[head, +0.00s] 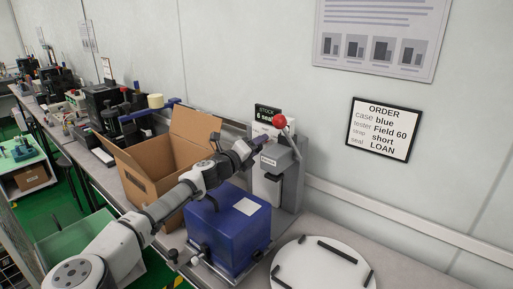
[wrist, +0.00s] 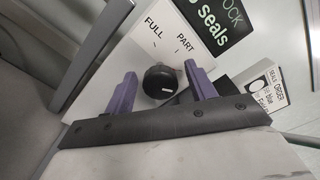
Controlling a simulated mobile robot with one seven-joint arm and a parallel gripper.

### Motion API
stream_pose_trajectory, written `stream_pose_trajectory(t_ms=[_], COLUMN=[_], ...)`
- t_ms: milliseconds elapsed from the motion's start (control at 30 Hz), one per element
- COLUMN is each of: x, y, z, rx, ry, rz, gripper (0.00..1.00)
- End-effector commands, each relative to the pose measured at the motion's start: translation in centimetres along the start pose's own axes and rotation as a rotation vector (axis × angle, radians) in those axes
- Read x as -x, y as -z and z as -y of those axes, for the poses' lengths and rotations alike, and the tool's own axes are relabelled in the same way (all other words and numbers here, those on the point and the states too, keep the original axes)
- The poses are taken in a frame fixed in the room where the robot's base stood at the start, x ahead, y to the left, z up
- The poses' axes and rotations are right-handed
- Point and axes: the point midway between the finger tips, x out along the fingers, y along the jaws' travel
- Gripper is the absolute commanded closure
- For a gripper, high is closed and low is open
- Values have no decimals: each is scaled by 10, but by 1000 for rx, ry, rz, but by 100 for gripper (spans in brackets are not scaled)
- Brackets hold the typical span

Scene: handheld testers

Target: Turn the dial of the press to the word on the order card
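The order card (head: 384,129) on the wall reads case blue, tester Field 60, a short line ending in "short", seal LOAN. The press (head: 287,170) is a grey machine with a red ball lever (head: 279,121), standing against the wall. My gripper (head: 261,141) is at its upper front. In the wrist view, the black round dial (wrist: 159,82) lies between the two purple fingers of my gripper (wrist: 160,76), with gaps beside it. The dial plate (wrist: 172,35) shows FULL and PART with tick marks; no LOAN label is visible. A small pale mark shows on the dial.
A blue case (head: 230,228) stands in front of the press, below my arm. An open cardboard box (head: 150,160) is to its left. A white round turntable (head: 322,266) with black bars is at the right. A "seals" sign (wrist: 215,22) is behind the dial.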

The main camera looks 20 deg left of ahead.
Motion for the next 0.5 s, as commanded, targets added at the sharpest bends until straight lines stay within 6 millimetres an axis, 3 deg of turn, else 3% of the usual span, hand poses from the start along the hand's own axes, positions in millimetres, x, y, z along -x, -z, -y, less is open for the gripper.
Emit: stream_pose_trajectory(t_ms=[267,500], x=[9,47], y=[0,0], z=[-1,-2], rx=[0,-1], ry=[0,-1], rz=[1,1], gripper=[44,44])
